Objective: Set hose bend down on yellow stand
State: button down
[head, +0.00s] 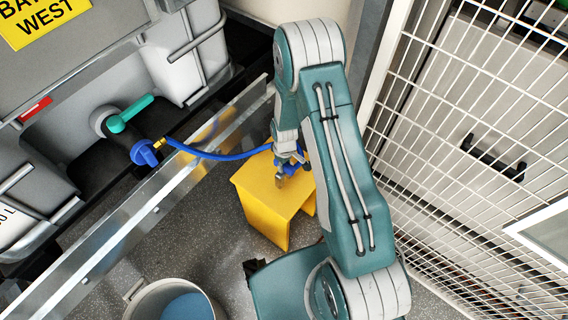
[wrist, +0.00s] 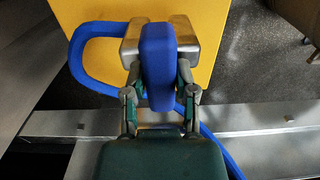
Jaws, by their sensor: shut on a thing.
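The yellow stand (head: 262,200) is on the floor in the middle of the head view, its flat top under my gripper (head: 287,158). In the wrist view the stand's yellow top (wrist: 100,15) lies behind the held part. My gripper (wrist: 158,75) is shut on the blue hose bend (wrist: 157,45), with a finger on each side of it. Grey metal shows on both sides of the bend. The blue hose (head: 215,155) runs from the tank valve to my gripper. Whether the bend touches the stand is hard to tell.
A white tank with a green-handled valve (head: 128,113) stands at left. A metal rail (head: 140,205) runs between tank and stand, with the hose crossing it. A bucket (head: 140,301) is at the bottom left. White mesh fencing (head: 440,130) closes the right.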

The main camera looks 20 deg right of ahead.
jog(key=shift+f, duration=0.65)
jog(key=shift+f, duration=0.65)
jog(key=shift+f, duration=0.15)
dwell(0.3)
jog(key=shift+c, duration=1.6)
grip_release()
jog(key=o, duration=0.3)
